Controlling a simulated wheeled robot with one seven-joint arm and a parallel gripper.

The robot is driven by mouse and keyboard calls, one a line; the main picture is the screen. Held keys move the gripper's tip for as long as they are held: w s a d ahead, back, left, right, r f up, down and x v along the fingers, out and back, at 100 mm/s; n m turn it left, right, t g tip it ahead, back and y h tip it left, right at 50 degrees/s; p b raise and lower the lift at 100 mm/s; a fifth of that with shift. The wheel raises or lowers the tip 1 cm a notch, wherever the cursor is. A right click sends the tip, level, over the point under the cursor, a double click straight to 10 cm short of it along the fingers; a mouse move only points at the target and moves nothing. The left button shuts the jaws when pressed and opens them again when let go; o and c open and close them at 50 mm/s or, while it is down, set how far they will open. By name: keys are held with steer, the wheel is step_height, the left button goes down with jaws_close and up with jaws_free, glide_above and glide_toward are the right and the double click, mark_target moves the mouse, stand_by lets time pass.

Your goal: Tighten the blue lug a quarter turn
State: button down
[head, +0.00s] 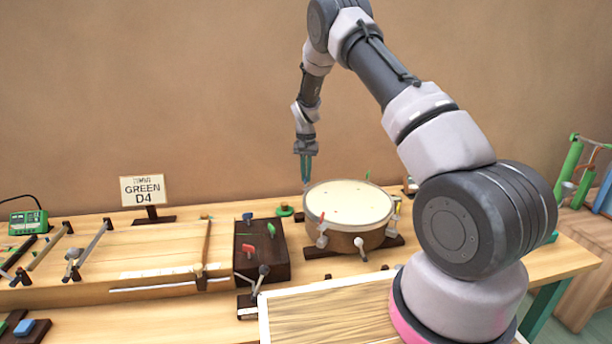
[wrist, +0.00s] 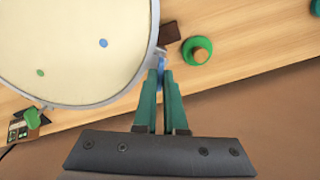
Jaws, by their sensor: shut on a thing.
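A round drum (head: 350,207) with a cream head and a wooden shell stands on the bench. Its head also fills the upper left of the wrist view (wrist: 70,50), with a blue dot and a green dot near the rim. My gripper (head: 306,182) points down at the drum's back left rim. In the wrist view its teal fingers (wrist: 161,80) are shut on the blue lug (wrist: 162,58), just outside the rim. The fingers hide most of the lug. A green lug (wrist: 33,117) shows farther along the rim, apart from my gripper.
A green round piece with a wooden knob (wrist: 198,51) stands close beside the fingers. A dark wooden block with red and green pieces (head: 262,250) is left of the drum. A "GREEN D4" sign (head: 143,190) stands behind a stringed wooden board (head: 150,255).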

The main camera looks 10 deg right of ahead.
steer(key=shift+m, duration=0.3)
steer(key=c, duration=1)
jaws_free()
steer(key=shift+r, duration=0.15)
step_height(320, 180, up, 10)
steer(key=shift+r, duration=0.25)
